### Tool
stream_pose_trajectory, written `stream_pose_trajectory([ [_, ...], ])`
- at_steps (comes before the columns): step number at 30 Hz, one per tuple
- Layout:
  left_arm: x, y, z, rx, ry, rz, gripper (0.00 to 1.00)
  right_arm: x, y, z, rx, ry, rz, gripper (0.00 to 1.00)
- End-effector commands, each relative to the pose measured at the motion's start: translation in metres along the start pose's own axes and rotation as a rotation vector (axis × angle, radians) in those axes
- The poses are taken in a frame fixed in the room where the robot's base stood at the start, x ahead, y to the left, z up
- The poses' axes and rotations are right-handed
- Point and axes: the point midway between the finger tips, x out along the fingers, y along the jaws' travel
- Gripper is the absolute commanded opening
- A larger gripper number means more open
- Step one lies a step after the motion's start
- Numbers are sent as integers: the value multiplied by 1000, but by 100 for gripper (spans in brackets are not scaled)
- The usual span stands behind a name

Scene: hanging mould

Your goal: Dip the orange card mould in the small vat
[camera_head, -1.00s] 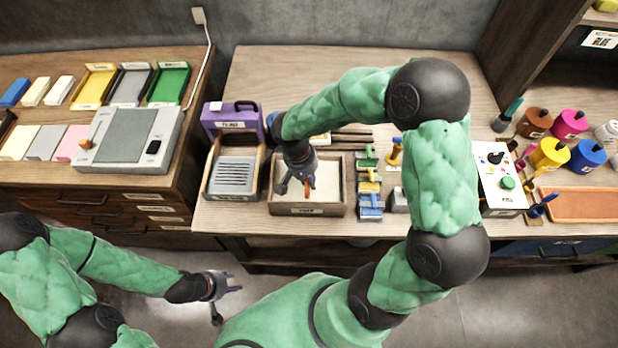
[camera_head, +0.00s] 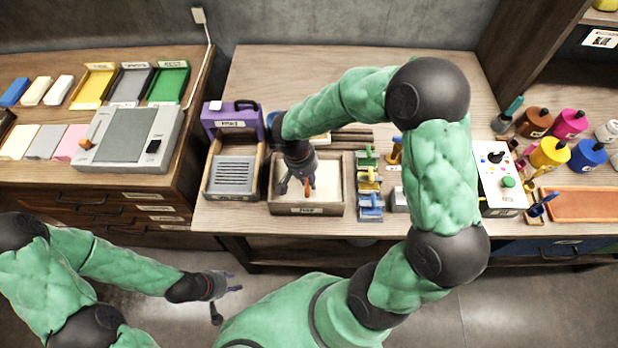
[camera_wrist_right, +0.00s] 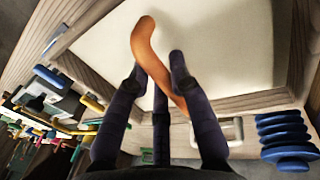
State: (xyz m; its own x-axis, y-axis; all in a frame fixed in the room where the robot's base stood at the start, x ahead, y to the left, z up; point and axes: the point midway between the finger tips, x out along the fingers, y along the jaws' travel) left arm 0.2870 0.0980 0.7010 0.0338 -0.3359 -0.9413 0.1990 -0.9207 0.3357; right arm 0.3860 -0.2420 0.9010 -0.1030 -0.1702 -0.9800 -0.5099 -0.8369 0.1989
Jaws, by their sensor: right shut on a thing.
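My right gripper (camera_head: 297,190) points down over the wooden vat (camera_head: 335,208), which holds a smooth off-white surface. In the right wrist view the fingers (camera_wrist_right: 155,75) are shut on a curved orange piece (camera_wrist_right: 147,42) of the orange card mould, over the pale surface inside the vat rim (camera_wrist_right: 250,101). In the head view a small orange part (camera_head: 308,182) shows beside the fingers. No other part of the mould can be made out, and whether it touches the surface is unclear. My left gripper (camera_head: 230,290) is open and empty, low at the front, away from the benches.
A tray with a ribbed grey insert (camera_head: 234,174) and a purple case (camera_head: 233,119) stand left of the vat. Coloured clamps (camera_head: 369,184) stand close to its right. A control box (camera_head: 500,180) and paint bottles lie further right.

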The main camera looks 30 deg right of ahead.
Motion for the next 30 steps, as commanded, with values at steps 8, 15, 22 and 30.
stream_pose_trajectory([
  [8, 0, 0, 0, 0, 0, 0, 40, 0, 0, 0, 0, 0, 0, 0],
  [15, -4, 2, 0, 0, 0, 0, 40, -6, 1, 0, 0, 1, 0, 0],
  [22, -11, 4, 0, 0, 0, 0, 40, -16, 3, 0, 0, 0, -1, 0],
  [30, -18, 6, 1, 0, 0, 0, 40, -27, 6, 0, 0, 0, 0, 0],
])
